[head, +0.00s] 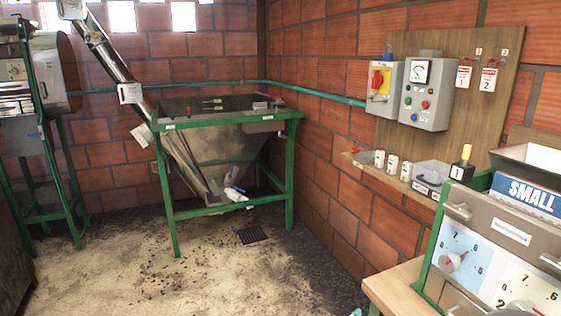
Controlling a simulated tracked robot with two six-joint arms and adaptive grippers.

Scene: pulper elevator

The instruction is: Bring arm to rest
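Neither of my grippers shows in the head view, and no arm of mine can be made out. What they hold, if anything, cannot be seen. A small teal piece (355,312) shows at the bottom edge, too cut off to tell what it is.
A green-framed hopper (215,150) with a slanted metal elevator tube (108,55) stands against the brick walls. A control box (427,92) and switch box (384,88) hang above a shelf at right. A dial machine (500,250) sits on a wooden bench (395,290). Floor (110,265) is open.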

